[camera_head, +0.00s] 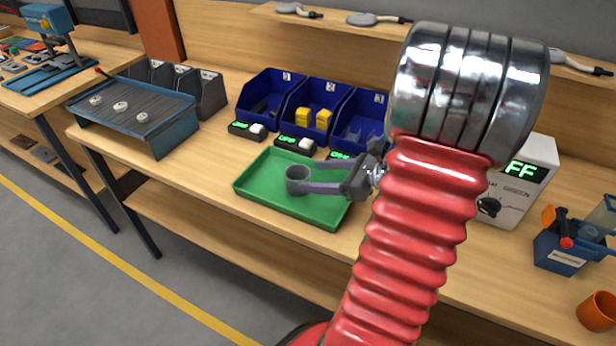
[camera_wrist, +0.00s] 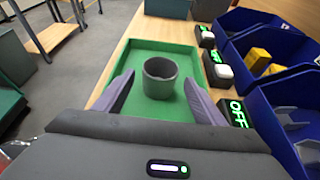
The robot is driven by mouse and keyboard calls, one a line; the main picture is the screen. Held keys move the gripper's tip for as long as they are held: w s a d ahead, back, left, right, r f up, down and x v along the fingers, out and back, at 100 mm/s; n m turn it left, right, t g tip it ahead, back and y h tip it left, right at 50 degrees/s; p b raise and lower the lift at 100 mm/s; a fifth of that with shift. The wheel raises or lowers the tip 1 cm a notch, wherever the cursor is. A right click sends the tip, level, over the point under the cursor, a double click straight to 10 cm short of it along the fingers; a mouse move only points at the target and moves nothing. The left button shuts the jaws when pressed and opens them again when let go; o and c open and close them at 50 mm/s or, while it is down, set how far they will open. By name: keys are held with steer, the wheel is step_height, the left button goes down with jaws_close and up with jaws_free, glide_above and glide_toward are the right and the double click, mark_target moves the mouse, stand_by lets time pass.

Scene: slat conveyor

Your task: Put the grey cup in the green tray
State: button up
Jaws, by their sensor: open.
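The grey cup (camera_head: 297,180) stands upright inside the green tray (camera_head: 256,192) on the workbench. In the wrist view the cup (camera_wrist: 160,78) sits on the floor of the tray (camera_wrist: 135,45), between and a little beyond my fingers. My gripper (camera_head: 309,180) is open, with its two fingers spread over the tray. In the wrist view a gap shows between each finger of my gripper (camera_wrist: 161,95) and the cup. The head view does not clearly show whether the fingers touch it.
Blue bins (camera_head: 268,93) stand behind the tray, one holding yellow blocks (camera_head: 313,118). Small boxes with green displays (camera_head: 246,130) sit in front of them. A slat conveyor (camera_head: 133,107) is at left. A white box with a dial (camera_head: 520,180) stands right of the tray.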

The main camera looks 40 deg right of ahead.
steer(key=v, duration=0.8)
steer(key=shift+w, duration=0.15)
stand_by(0.5)
steer(key=w+a+r+n+g+y, duration=0.1)
steer(key=w+a+n+g, duration=0.2)
steer(key=a+n+g, duration=0.95)
steer(key=s+a+r+n+t+h, duration=0.2)
steer(key=a+r+n, duration=0.1)
steer(key=a+n, duration=0.7)
steer(key=s+a+r+n+t+h, duration=0.2)
steer(key=a+r+n+t+h, duration=0.1)
steer(key=a+n, duration=0.6)
steer(key=shift+a+r+n+h, duration=0.25)
steer(key=shift+a+n+h, duration=0.05)
steer(key=shift+a+n, duration=0.1)
